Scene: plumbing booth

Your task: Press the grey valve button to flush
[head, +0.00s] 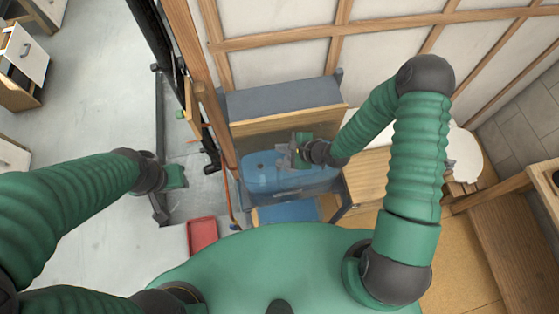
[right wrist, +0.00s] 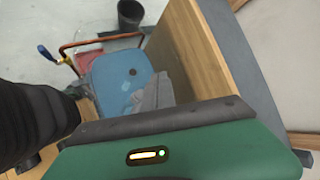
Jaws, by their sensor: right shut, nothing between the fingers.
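My right gripper (head: 297,151) is over the tank's right part, shut and empty. In the right wrist view the blue area (right wrist: 112,80) has a small dark round spot, and a grey shape juts over it from beyond my green hand. I cannot tell a grey valve button apart with certainty; my gripper may hide it. My left gripper (head: 176,177) is over the floor left of the tank, its fingers too small to read.
A grey slab (head: 280,98) lies along the tank's back. A copper pipe with a blue-handled valve (right wrist: 46,53) runs beside the tank. A red tray (head: 202,236) lies on the floor in front. A dark upright frame stands left; a white round bowl (head: 464,155) is right.

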